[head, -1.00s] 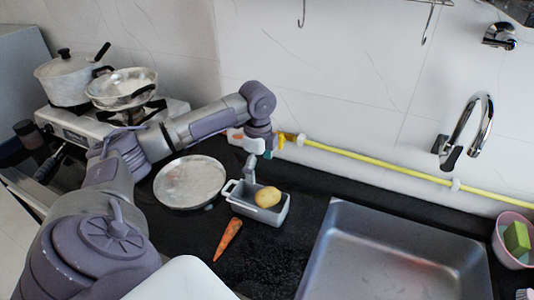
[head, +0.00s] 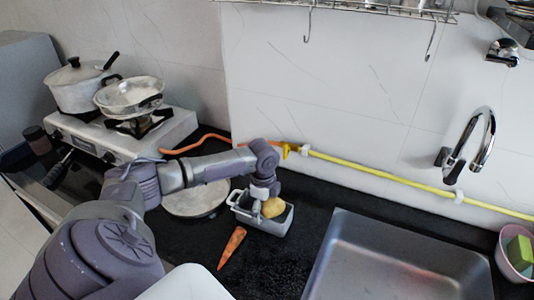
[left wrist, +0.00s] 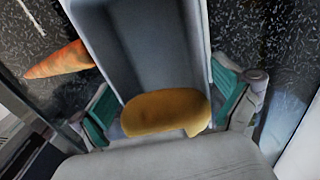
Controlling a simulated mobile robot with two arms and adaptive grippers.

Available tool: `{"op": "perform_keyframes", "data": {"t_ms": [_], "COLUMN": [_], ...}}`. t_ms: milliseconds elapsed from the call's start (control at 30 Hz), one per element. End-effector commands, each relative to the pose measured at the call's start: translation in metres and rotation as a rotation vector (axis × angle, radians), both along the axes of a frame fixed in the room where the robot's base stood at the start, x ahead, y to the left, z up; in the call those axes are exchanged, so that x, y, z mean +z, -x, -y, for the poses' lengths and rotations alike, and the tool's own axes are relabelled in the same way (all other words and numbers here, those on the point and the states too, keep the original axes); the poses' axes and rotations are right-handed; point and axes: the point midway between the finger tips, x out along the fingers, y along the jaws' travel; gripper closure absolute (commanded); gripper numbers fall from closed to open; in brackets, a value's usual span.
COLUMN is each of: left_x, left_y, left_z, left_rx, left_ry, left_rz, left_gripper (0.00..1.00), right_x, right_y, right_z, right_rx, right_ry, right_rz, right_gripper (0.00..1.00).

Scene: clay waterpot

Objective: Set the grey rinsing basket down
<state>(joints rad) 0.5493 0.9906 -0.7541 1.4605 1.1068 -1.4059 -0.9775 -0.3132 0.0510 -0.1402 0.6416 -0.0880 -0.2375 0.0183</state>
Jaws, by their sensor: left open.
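The grey rinsing basket (head: 270,228) is a small deep tray with a handle at its left end. It sits on the black counter, left of the sink, with a yellow-brown potato (head: 273,207) inside. My left gripper (head: 262,192) is low over the basket, beside the potato. In the left wrist view its open green-padded fingers (left wrist: 165,100) stand at either side of the basket (left wrist: 145,45), with the potato (left wrist: 165,111) between them. I cannot tell whether the fingers touch the walls. My right gripper is out of view.
A carrot (head: 231,247) lies just in front of the basket. A round metal plate or pan (head: 195,203) is left, partly behind my arm. The steel sink (head: 385,265) is right. A stove (head: 170,128) with pots stands back left; a yellow hose (head: 385,171) runs along the wall.

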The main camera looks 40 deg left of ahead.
Motion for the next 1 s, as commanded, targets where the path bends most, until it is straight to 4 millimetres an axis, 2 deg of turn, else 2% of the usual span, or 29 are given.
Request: {"op": "perform_keyframes", "data": {"t_ms": [133,500,767,1000], "left_x": [0.000,0.001,0.003,0.020], "left_y": [0.000,0.000,0.000,-0.001], "left_z": [0.000,0.000,0.000,0.000], "left_rx": [0.000,0.000,0.001,0.001], "left_ry": [0.000,0.000,0.000,-0.001], "left_rz": [0.000,0.001,0.001,0.003], "left_gripper": [0.00,0.61,0.61,0.61], "right_x": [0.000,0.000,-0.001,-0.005], "right_y": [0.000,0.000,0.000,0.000], "right_z": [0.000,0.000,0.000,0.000], "right_rx": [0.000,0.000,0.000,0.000], "right_ry": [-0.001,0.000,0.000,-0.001], "right_rz": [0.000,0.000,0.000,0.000], "right_gripper": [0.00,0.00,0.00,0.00]}}
